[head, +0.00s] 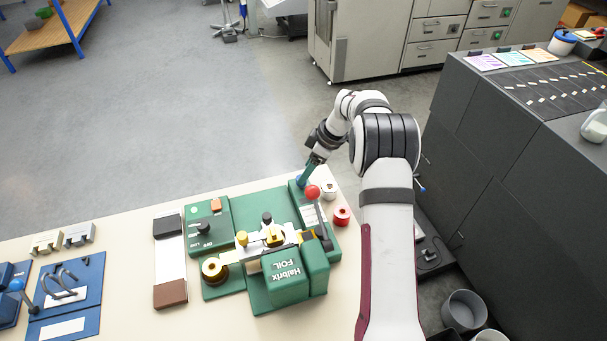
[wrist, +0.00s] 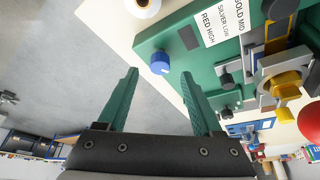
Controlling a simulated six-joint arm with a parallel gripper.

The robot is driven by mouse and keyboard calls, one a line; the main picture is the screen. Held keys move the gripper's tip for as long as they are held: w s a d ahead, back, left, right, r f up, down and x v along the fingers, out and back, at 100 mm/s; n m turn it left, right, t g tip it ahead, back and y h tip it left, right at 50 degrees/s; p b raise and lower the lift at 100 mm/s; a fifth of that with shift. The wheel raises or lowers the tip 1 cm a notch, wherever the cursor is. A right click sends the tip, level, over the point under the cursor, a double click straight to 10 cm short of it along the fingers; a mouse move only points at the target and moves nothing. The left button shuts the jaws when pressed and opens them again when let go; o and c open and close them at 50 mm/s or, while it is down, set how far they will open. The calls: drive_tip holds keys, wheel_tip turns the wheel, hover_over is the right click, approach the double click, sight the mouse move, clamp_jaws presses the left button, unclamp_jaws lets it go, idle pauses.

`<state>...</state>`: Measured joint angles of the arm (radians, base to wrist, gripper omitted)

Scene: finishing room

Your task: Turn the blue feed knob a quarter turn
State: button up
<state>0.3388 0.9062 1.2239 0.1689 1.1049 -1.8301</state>
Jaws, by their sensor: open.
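The blue feed knob (wrist: 160,63) is a small round knob at the edge of the green foil machine (wrist: 190,50). In the wrist view it lies between the lines of my two green fingers, at or just beyond their tips. My gripper (wrist: 159,74) is open, with bare space between the fingers. I cannot tell from this view how far above the knob the tips are. In the head view my gripper (head: 306,178) points down at the machine's back right corner, and the blue knob (head: 299,181) shows only in part beside the fingers.
A red-balled lever (head: 312,192) stands close to my gripper. A white spool (head: 330,190) and a red spool (head: 342,216) sit right of the machine, near the bench (head: 215,310) edge. A yellow clamp (head: 274,236) and green Halbrix foil block (head: 285,275) stand in front.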

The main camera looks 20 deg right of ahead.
drive_tip(key=x, duration=0.3)
drive_tip(key=shift+f, duration=0.1)
clamp_jaws()
